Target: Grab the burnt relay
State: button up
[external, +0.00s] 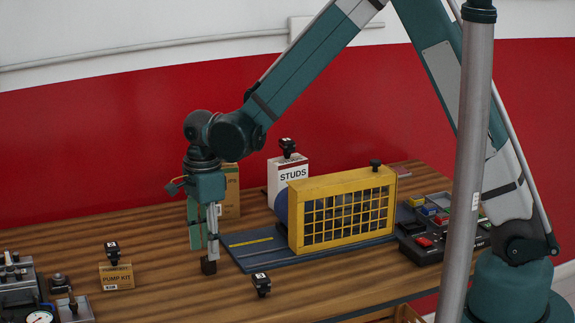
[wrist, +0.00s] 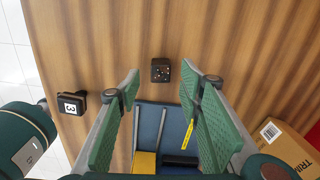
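A black relay block (wrist: 160,70) with small orange and pale specks on its upper face lies on the wooden table. In the wrist view it is beyond my fingertips, in line with the gap between them. In the external view a dark block (external: 208,266) shows at the foot of my gripper (external: 207,252). My gripper is open and empty, with its green pads (wrist: 163,90) well apart. Another black relay (wrist: 72,103), marked 3, lies to the left, outside the fingers; it also shows in the external view (external: 261,284). I cannot make out scorch marks on either.
A yellow mesh cage (external: 343,208) stands on a blue base plate (external: 248,241) right of my gripper. More black relays sit on the pump kit box (external: 116,277), the studs box (external: 288,170) and the cage. A cardboard box (wrist: 288,145) is at the wrist view's lower right.

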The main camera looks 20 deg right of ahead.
aim_at(208, 262)
jog(key=shift+f, duration=0.2)
jog(key=shift+f, duration=2.45)
jog(key=c, duration=1)
